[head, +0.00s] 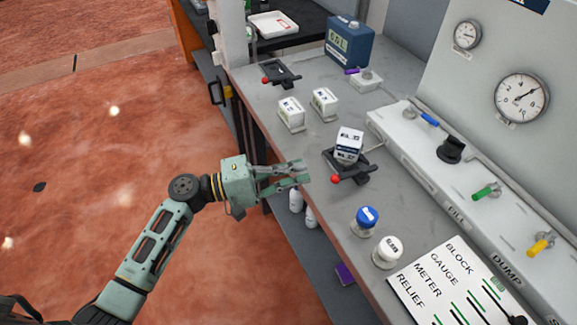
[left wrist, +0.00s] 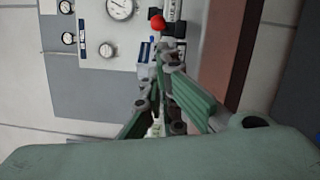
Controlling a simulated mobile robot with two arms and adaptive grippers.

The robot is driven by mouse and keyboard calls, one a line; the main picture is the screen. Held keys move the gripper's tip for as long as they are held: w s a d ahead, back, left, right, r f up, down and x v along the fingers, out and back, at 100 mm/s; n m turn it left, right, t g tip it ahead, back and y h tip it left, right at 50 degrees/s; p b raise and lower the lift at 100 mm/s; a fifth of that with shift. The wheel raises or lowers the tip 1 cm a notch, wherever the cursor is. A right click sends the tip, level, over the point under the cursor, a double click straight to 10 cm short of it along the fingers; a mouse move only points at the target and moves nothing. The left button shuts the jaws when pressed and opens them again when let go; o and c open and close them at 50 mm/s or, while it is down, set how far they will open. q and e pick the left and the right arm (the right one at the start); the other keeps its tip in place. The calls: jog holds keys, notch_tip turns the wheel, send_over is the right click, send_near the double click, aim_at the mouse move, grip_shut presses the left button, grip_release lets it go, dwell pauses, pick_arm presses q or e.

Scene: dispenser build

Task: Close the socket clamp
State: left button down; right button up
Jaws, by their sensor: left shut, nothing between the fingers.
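The socket clamp (head: 359,178) is a black base on the grey bench with a lever ending in a red knob (head: 335,179). A white block with a dark label (head: 347,145) sits in it, somewhat tilted. I cannot tell from the lever whether the clamp is open or closed. My left gripper (head: 304,173) is shut and empty, just left of the red knob, at the bench's front edge. In the left wrist view the red knob (left wrist: 157,23) shows beyond the fingers (left wrist: 166,68). My right gripper is not in view.
A second black clamp (head: 283,73) with a red knob is farther back. Two white blocks (head: 291,112) (head: 324,100) stand between. A blue-capped item (head: 367,215) and a white round one (head: 387,250) stand nearer. A valve panel (head: 440,165) runs along the right.

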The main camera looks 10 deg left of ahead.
aim_at(355, 172)
pick_arm(q)
jog(key=p+x, duration=0.1)
jog(key=x, duration=0.3)
jog(key=shift+w+d+r, duration=0.15)
jog(key=shift+d, duration=0.2)
jog(key=shift+w+d, duration=0.3)
jog(key=shift+d, duration=0.35)
jog(key=shift+s+d, duration=0.1)
jog(key=shift+s, duration=0.05)
jog(key=shift+s+n+t+p, duration=0.2)
jog(key=shift+n+t+p, duration=0.1)
jog(key=shift+t, duration=0.1)
